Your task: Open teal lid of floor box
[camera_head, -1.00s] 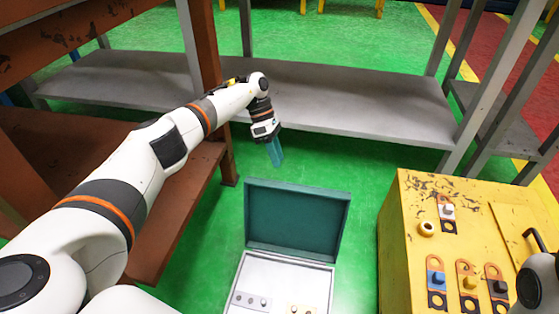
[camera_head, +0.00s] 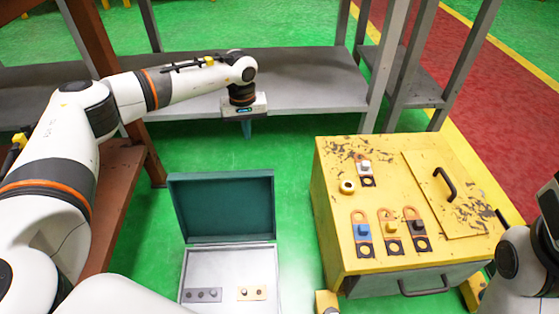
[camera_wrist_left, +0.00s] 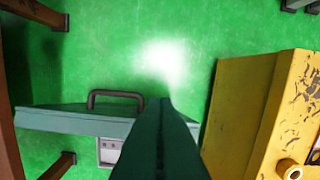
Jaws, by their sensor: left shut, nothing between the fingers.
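The floor box stands on the green floor in the head view, its teal lid (camera_head: 222,207) raised upright at the back edge. The lid's inner side faces me. The white inside of the box (camera_head: 228,270) is open to view and holds small parts. My left gripper (camera_head: 247,130) is above and behind the lid, apart from it, pointing down with its fingers shut and empty. In the left wrist view the lid's outer side (camera_wrist_left: 70,121) with its dark handle (camera_wrist_left: 116,96) shows beside the fingers (camera_wrist_left: 160,140). My right gripper is out of view; only part of that arm shows at the right edge.
A yellow cabinet (camera_head: 380,268) stands to the right of the box, with several coloured parts (camera_head: 391,228) and a ring (camera_head: 347,186) on top. A grey shelf (camera_head: 300,82) lies behind. A brown frame (camera_head: 120,175) stands at left. Green floor is clear around the box.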

